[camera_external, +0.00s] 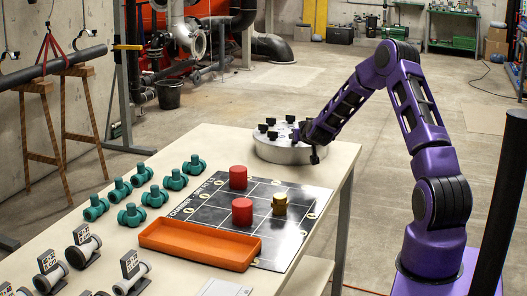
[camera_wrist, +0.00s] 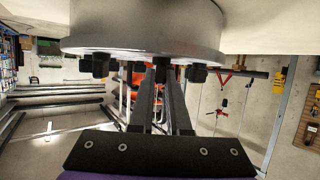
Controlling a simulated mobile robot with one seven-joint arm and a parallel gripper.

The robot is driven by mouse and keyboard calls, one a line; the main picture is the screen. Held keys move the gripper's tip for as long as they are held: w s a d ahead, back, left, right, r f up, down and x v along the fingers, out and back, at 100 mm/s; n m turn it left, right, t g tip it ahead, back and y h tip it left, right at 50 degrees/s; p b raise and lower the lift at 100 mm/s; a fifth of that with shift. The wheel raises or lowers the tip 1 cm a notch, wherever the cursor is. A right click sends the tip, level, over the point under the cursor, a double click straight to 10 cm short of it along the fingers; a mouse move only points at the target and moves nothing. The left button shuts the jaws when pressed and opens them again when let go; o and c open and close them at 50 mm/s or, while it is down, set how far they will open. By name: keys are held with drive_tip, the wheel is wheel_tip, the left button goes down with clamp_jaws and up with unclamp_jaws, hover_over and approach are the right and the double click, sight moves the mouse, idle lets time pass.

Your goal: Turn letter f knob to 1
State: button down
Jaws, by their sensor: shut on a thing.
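A round grey metal disc (camera_external: 272,149) lies on the far end of the table, with several black knobs on top, such as one at its left (camera_external: 262,128). My gripper (camera_external: 304,136) is at the right side of the disc, reached over from the right. In the wrist view the disc (camera_wrist: 145,25) fills the top, and my gripper's fingers (camera_wrist: 159,76) are shut on a black knob (camera_wrist: 162,68). Other knobs (camera_wrist: 197,73) stand to both sides of it. The letters and numbers on the disc are not readable, so I cannot tell which knob is f.
Clear tabletop lies around the disc.

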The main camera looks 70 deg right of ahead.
drive_tip(key=shift+m+g+h+p, duration=0.3)
drive_tip(key=shift+m+g+h, duration=0.1)
drive_tip(key=shift+m+g, duration=0.2)
drive_tip(key=c, duration=0.9)
unclamp_jaws()
drive_tip(key=p+v, duration=0.1)
drive_tip(key=v, duration=1.6)
drive_tip(key=shift+a+r, duration=0.15)
